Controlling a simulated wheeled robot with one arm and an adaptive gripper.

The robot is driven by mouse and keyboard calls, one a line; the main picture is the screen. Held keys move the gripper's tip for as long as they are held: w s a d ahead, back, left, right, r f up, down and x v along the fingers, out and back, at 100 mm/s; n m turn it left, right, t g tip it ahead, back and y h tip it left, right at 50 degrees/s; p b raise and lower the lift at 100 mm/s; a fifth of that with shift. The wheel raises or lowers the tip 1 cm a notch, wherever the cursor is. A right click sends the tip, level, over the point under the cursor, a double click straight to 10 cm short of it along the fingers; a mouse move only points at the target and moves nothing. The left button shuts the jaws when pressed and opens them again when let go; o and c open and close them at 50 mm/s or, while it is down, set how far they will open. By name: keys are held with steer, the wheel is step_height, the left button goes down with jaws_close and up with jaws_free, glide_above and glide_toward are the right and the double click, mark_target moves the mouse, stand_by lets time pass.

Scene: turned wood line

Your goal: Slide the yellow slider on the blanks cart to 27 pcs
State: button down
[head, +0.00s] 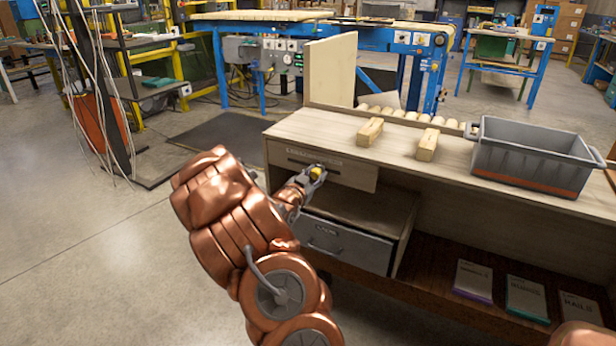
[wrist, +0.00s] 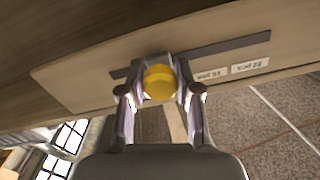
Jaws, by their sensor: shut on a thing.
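The yellow slider (wrist: 159,84) is a round knob on a dark slot (wrist: 228,47) in a pale wooden panel. My gripper (wrist: 160,85) is shut on the knob, one finger on each side, in the wrist view. White labels (wrist: 250,66) with small print sit beside the slot; they look upside down and are too small to read surely. In the head view the yellow slider (head: 316,173) shows between the fingers of my gripper (head: 314,175), at the front panel (head: 345,172) of the wooden bench. My gripper covers part of the slot there.
A grey drawer (head: 345,246) stands out below the panel. On the bench top (head: 310,127) are two wooden blocks (head: 370,131) and a grey bin (head: 530,155). Several binders (head: 473,280) lie on the low shelf. The floor at left (head: 90,240) is clear.

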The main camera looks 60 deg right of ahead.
steer(key=c, duration=0.8)
jaws_free()
steer(key=shift+w, duration=0.2)
steer(key=shift+a, duration=0.15)
steer(key=shift+s+a, duration=0.15)
steer(key=shift+a, duration=2.85)
steer(key=shift+s+a, duration=0.1)
steer(key=shift+a, duration=2.85)
